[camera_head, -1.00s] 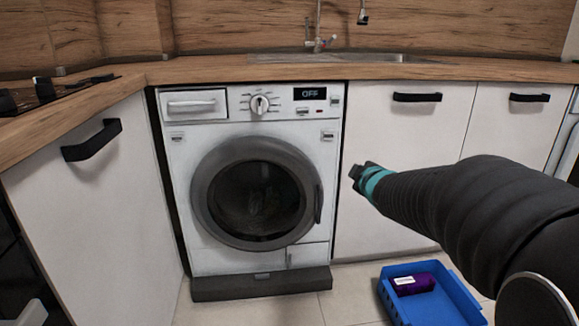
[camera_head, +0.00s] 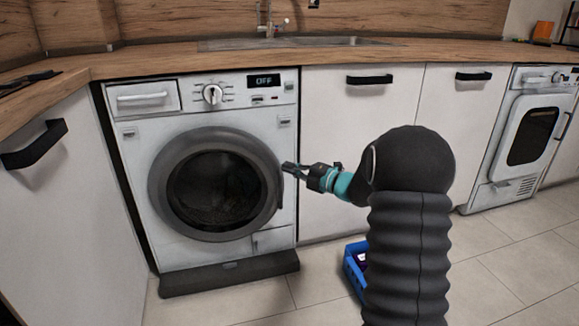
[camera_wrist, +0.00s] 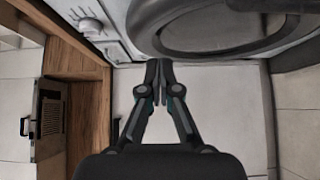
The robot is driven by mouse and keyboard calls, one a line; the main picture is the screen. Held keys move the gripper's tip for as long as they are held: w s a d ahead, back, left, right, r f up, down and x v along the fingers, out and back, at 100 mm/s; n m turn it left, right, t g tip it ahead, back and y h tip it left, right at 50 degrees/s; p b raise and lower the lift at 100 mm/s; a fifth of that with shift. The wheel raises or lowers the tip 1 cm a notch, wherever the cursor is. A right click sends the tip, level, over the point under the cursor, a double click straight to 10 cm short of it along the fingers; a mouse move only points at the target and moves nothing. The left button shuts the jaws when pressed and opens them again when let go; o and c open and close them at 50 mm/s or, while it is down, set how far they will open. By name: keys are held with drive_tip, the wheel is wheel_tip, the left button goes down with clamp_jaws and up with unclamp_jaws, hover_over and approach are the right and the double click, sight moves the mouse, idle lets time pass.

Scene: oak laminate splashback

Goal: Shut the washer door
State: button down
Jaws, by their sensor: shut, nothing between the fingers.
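The white washer (camera_head: 265,120) has a round door (camera_head: 170,160) with a thick grey rim and dark glass. The door sits against or very near the washer front; I cannot tell whether it is latched. Its handle edge is on the right. My gripper (camera_head: 288,168) is shut and empty, with its tips at the door's right edge; I cannot tell whether they touch it. In the wrist view, my closed fingertips (camera_wrist: 159,66) are just beside the door rim (camera_wrist: 143,22), which stands out from the front panel.
A blue crate (camera_head: 351,272) is on the floor, partly hidden by my arm. White cabinets with black handles (camera_head: 370,80) flank the washer. Another white appliance (camera_head: 525,130) stands at far right. The wooden worktop (camera_head: 160,66) runs above. Tiled floor is clear at right.

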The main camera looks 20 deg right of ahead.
sight(259, 152)
drive_tip(key=x, duration=0.3)
drive_tip(key=d+x, duration=0.1)
drive_tip(key=x, duration=0.2)
drive_tip(key=w+x, duration=0.1)
drive_tip(key=x, duration=0.2)
drive_tip(key=shift+w+d, duration=0.15)
drive_tip(key=shift+w, duration=0.7)
